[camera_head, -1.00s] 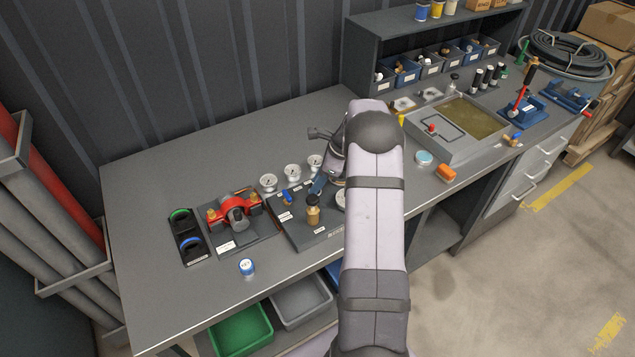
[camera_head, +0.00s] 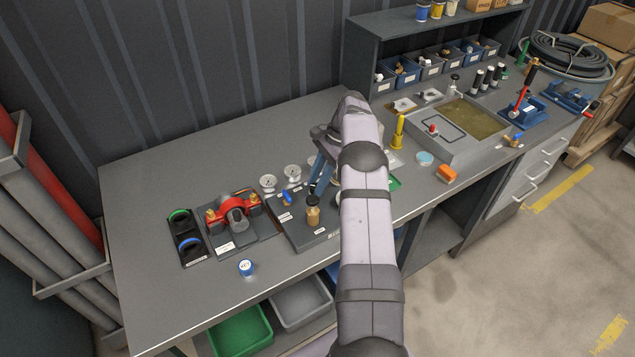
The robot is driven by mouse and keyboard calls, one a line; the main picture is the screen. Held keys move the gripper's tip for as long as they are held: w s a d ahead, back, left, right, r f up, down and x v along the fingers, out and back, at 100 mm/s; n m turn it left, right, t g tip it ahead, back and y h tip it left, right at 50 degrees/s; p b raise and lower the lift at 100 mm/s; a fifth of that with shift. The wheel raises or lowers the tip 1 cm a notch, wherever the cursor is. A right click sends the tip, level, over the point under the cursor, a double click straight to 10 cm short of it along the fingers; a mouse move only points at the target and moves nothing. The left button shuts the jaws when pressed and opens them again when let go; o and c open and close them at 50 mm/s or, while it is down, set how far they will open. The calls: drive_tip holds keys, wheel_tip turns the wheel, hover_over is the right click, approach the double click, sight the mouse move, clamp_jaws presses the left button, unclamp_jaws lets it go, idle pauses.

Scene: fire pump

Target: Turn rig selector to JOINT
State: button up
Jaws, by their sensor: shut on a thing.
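The dark panel (camera_head: 300,238) lies on the bench with three round white gauges along its back edge. My gripper (camera_head: 319,190) reaches down onto the right part of this panel, its blue-grey fingers pointing down and tilted. It is shut on what seems to be the rig selector, which the fingers and my arm hide. The selector's pointer and the JOINT mark cannot be read. A small blue lever (camera_head: 287,198) and a brass-coloured fitting (camera_head: 313,212) stand on the panel to the left of and in front of my gripper, apart from it.
The back-left bench is clear.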

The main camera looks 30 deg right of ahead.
drive_tip(key=shift+n, duration=0.4)
drive_tip(key=o, duration=1)
drive_tip(key=shift+o, duration=0.2)
drive_tip(key=shift+r, duration=0.1)
drive_tip(key=shift+r+b, duration=0.45)
drive_tip(key=shift+r, duration=0.2)
wheel_tip(320, 180, up, 9)
drive_tip(key=shift+f, duration=0.15)
